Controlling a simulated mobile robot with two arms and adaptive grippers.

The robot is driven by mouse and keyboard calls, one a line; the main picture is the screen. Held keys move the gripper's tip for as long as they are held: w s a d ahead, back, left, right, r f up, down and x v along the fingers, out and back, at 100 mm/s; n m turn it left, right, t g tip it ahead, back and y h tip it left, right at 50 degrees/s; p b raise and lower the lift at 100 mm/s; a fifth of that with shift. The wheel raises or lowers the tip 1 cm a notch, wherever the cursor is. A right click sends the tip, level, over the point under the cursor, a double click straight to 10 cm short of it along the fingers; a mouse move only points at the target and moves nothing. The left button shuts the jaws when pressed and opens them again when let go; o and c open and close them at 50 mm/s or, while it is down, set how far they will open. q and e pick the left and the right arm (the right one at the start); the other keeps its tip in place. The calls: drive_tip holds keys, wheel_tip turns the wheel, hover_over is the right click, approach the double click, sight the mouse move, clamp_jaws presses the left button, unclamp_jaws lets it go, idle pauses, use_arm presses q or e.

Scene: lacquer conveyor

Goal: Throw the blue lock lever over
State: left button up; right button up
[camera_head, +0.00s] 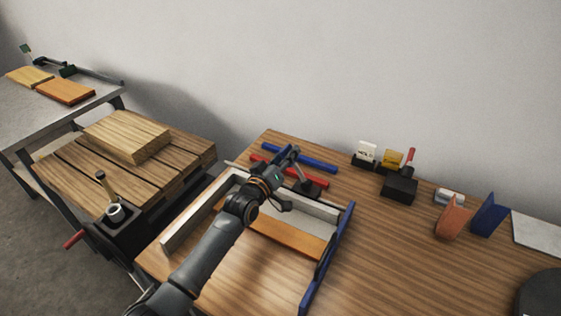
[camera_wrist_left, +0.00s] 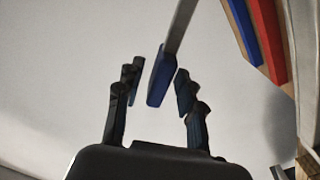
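In the left wrist view, the blue lock lever shows as a blue grip (camera_wrist_left: 161,77) on a grey shaft that runs up out of the picture. My left gripper (camera_wrist_left: 156,80) is open, with one dark finger on each side of the blue grip. Gaps show between the grip and the fingers, so it is not clasped. In the head view my left gripper (camera_head: 284,172) is over the back of the wooden-floored frame on the table. There the lever is hard to make out against the gripper.
A blue bar (camera_head: 300,158) and a red bar (camera_head: 311,178) lie behind the frame, whose right side is a blue rail (camera_head: 328,262). An orange board (camera_head: 285,236) lies inside it. A black block (camera_head: 399,190) stands to the right. The table's right front is mostly clear.

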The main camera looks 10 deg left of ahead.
use_arm(q)
drive_tip(key=v, duration=1.1)
drive_tip(key=shift+s+a, duration=0.15)
drive_tip(key=shift+s, duration=0.25)
drive_tip(key=shift+f, duration=0.15)
